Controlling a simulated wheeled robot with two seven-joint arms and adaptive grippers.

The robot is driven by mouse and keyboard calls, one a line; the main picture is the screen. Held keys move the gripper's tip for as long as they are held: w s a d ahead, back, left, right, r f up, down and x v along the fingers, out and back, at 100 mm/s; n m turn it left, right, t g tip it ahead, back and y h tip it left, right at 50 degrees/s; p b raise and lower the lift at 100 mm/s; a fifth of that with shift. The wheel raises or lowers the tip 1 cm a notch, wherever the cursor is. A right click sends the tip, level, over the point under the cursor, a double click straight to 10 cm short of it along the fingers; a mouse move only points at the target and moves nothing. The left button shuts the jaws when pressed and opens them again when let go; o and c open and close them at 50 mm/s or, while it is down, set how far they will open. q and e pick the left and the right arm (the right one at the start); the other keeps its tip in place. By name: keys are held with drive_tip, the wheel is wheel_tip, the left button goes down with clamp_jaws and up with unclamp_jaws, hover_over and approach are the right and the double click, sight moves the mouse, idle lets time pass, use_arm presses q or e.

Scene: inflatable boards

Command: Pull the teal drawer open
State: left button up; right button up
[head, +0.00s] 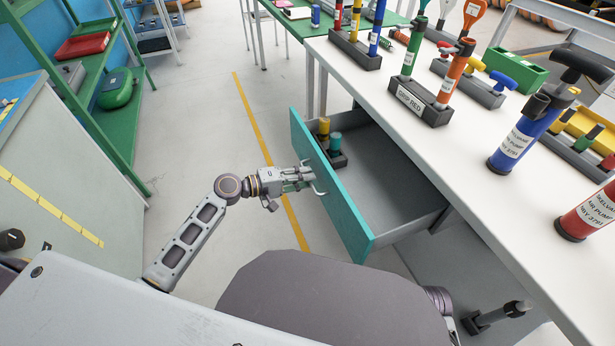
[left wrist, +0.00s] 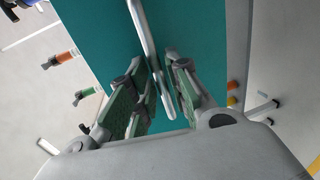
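The teal drawer (head: 362,232) stands pulled out from under the white-topped table, its grey inside showing. Its teal front (left wrist: 100,30) fills the middle of the left wrist view. A thin metal handle (left wrist: 146,30) stands out from that front. My left gripper (head: 303,178) is at the outer side of the drawer front. In the left wrist view its green-padded fingers (left wrist: 160,85) lie on either side of the handle, spread, with a gap visible beside the bar. Whether a finger touches the bar is hard to tell.
A dark holder with yellow and teal pieces (head: 329,142) sits inside the drawer. The white tabletop (head: 440,150) carries several pumps and racks. Green shelves (head: 85,70) and a grey cabinet (head: 65,160) stand at left. The floor (head: 210,110) between is clear.

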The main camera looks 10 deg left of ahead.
use_arm(q)
drive_tip(key=v, duration=1)
drive_tip(key=shift+a, duration=0.2)
drive_tip(key=shift+s, duration=0.1)
idle(0.4)
